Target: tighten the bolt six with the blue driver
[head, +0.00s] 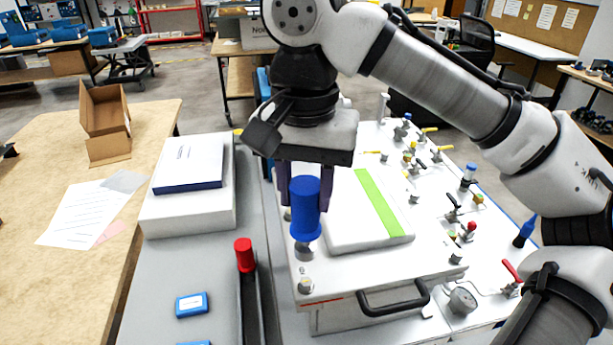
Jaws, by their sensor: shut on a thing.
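My gripper (306,207) points down over the left edge of the white analyser panel (345,284). Its two dark fingers are shut on the blue driver (305,220), a thick blue cylinder held upright. A metal bolt or driver tip (304,253) shows just below the blue handle; I cannot tell whether the driver touches a bolt. Another bolt (305,287) sits at the panel's front left corner, and one more (456,258) at its front right. No number is readable, so I cannot tell which is bolt six.
A red driver (244,256) stands in a dark rack (249,308) left of the panel. Blue boxes (192,304) lie on the grey surface. A black handle (394,300) juts from the panel's front. Valves and a gauge (463,300) crowd the right side.

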